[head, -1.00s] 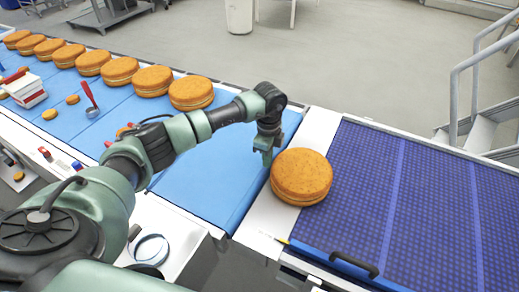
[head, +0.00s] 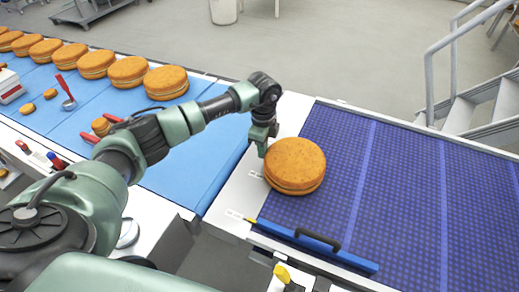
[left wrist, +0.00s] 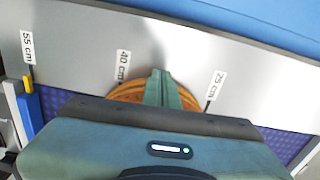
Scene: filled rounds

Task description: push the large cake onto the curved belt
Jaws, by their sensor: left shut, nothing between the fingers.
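The large cake (head: 295,165), a round golden-brown filled cake, sits mostly on the dark blue textured curved belt (head: 400,190). Its left edge is over the pale transfer plate (head: 236,193). My left gripper (head: 262,150) is shut and empty, pointing down at the cake's left side; it appears to touch the cake or stand very close to it. In the left wrist view the shut fingers (left wrist: 160,90) stand in front of the cake (left wrist: 127,91), which is mostly hidden behind the gripper body. My right gripper is not in view.
Several similar cakes (head: 166,82) stand in a row along the far edge of the light blue belt (head: 190,165). A red-handled scoop (head: 67,95) and small cakes lie there. A blue bar with a black handle (head: 318,243) lies along the curved belt's near edge. Railed steps (head: 480,110) stand at right.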

